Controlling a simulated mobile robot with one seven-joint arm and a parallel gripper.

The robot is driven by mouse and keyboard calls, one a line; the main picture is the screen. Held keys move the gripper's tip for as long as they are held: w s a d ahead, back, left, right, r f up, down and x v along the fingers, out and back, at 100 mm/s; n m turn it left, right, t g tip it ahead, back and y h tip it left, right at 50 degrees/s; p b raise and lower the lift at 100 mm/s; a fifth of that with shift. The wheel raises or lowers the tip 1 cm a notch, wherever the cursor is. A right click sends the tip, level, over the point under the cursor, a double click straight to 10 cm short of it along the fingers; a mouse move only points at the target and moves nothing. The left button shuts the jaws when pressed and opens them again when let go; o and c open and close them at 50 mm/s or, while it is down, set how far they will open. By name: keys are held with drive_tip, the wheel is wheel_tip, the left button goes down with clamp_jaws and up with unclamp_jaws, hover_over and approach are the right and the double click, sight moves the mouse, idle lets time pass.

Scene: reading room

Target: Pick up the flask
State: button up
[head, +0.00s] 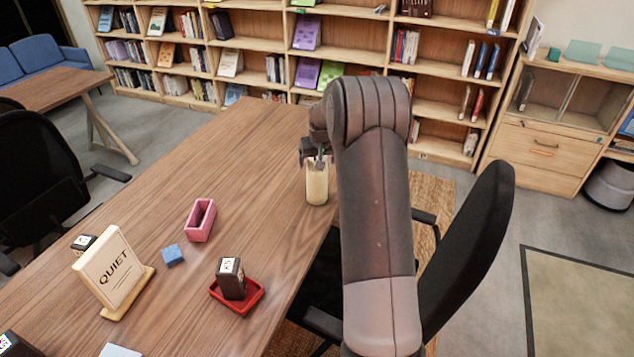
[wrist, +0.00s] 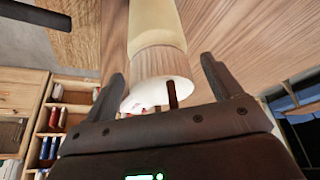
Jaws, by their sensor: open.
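The flask (head: 317,187) is a cream cylinder standing upright on the wooden table (head: 245,160), close to its right edge. In the wrist view my gripper (wrist: 163,82) is open, with one finger on each side of the white end. A gap shows beside the fingers; I cannot tell whether either touches.
On the table are a pink box (head: 200,220), a blue block (head: 172,255), a QUIET sign (head: 112,268) and a dark block (head: 231,279) in a red tray (head: 250,300). A black chair (head: 478,255) stands to the right. Bookshelves (head: 260,45) line the back.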

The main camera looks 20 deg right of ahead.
drive_tip(key=shift+c, duration=0.5)
drive_tip(key=c, duration=1.5)
